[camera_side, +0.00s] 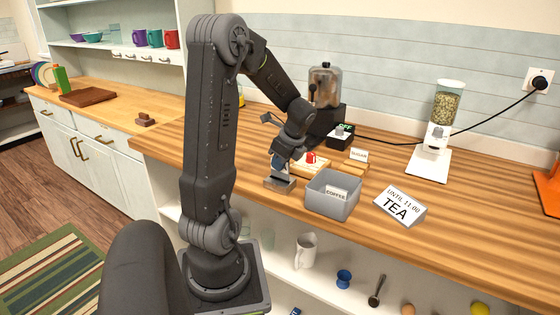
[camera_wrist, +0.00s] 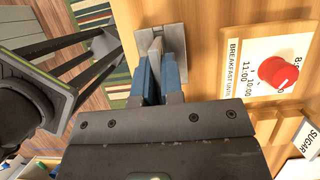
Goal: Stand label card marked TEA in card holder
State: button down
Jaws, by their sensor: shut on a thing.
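My gripper (camera_side: 280,168) points down over a small metal-grey card holder (camera_side: 280,186) near the counter's front edge. In the wrist view its blue-padded fingers (camera_wrist: 160,72) are shut on a thin whitish card (camera_wrist: 155,48), seen nearly edge-on. The holder (camera_wrist: 174,36) lies just beyond the fingertips there. The card's lower edge is at or just above the holder; I cannot tell whether it is in the slot. The card's lettering is hidden.
A grey bin (camera_side: 318,203) with a COFFEE card (camera_side: 336,192) stands right of the holder. A tent sign reading TEA (camera_side: 400,207) is further right. A board with a red knob (camera_wrist: 281,75) and a SUGAR card (camera_side: 359,154) are behind.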

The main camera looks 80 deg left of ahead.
jog(key=shift+f, duration=1.05)
jog(key=c, duration=0.7)
grip_release()
jog(key=shift+r, duration=3.05)
